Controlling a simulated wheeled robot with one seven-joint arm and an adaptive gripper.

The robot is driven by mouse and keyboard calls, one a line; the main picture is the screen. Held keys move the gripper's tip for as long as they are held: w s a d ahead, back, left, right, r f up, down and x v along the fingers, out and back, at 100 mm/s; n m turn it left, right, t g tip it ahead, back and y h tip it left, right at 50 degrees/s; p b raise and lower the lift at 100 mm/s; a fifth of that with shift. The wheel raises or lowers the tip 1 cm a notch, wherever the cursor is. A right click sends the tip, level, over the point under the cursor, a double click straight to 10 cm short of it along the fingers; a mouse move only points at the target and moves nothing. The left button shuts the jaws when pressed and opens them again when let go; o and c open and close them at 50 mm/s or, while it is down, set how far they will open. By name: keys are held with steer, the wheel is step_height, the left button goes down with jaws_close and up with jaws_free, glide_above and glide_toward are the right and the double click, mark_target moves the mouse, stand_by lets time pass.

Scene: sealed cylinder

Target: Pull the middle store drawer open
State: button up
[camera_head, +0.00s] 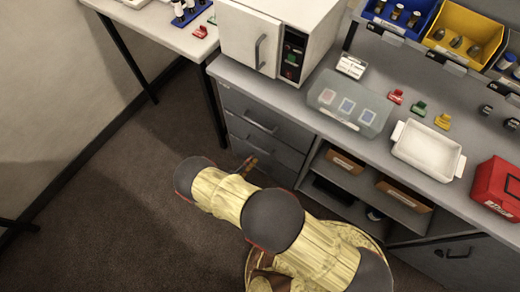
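The grey drawer stack stands under the left part of the workbench, with its fronts facing me. The top drawer (245,107) has a bar handle and looks shut. The middle drawer (276,152) lies just below it and also looks shut. The lower part of the stack is partly hidden by my arm. My arm reaches across the floor towards the stack. Only a small part of my gripper (248,164) shows, with orange and yellow bits, low in front of the drawers. Its fingers are too small and hidden to read, and I cannot tell whether it touches a handle.
A white oven-like box (285,35) stands on the bench above the drawers. Open shelves with brown boxes (404,195) lie to the right. A clear-lidded case (350,103), a white tray (428,150) and a red box (497,188) stand on the bench. Floor at left is clear.

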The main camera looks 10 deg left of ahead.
mark_target(260, 150)
steer(key=b+x, duration=0.1)
steer(key=x, duration=0.2)
steer(key=b+x, duration=0.1)
steer(key=x, duration=0.3)
steer(key=shift+w+f, duration=0.25)
steer(key=shift+w, duration=0.05)
jaws_close()
steer(key=shift+s, duration=0.15)
stand_by(0.5)
